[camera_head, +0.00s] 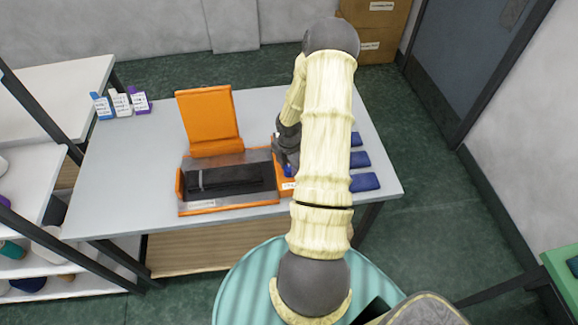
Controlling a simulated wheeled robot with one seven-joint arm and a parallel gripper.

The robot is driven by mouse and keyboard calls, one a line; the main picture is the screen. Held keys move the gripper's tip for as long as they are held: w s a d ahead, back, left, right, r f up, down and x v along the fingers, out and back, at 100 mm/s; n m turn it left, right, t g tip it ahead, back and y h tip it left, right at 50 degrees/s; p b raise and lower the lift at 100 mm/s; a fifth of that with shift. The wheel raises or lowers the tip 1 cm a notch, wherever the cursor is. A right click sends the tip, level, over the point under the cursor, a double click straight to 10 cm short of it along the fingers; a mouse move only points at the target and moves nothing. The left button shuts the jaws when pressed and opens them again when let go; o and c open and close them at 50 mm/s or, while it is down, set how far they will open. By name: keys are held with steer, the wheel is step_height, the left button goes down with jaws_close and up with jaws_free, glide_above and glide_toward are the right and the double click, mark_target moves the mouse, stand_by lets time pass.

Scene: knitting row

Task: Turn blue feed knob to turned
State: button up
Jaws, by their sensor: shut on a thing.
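The blue feed knob (288,170) shows only as a small blue patch at the right side of an orange and grey machine (182,198). My gripper (287,163) is dark grey, points down and is shut on the knob. My pale arm hides much of the area to the right of it. How far the knob is turned cannot be told. The machine's orange lid (210,118) stands open at the back, and a dark strip (230,181) lies in its bed.
Several blue blocks (364,182) lie on the table's (130,190) right side, partly behind my arm. Small bottles (121,104) stand at the back left. A shelf unit (40,228) is at the left. The table's left part is clear.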

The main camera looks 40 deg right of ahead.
mark_target(289, 168)
steer(key=m, duration=0.3)
steer(key=shift+m, duration=0.4)
steer(key=m, duration=0.4)
steer(key=shift+m+b, duration=0.3)
steer(key=shift+b, duration=0.05)
steer(key=m+b, duration=0.1)
steer(key=m, duration=0.3)
steer(key=shift+m, duration=0.3)
steer(key=shift+m+b, duration=0.4)
steer(key=shift+m, duration=1.5)
steer(key=o, duration=1)
steer(key=shift+r, duration=0.1)
step_height(289, 168, up, 17)
steer(key=b, duration=0.2)
steer(key=shift+r+b, duration=0.15)
steer(key=shift+b, duration=0.15)
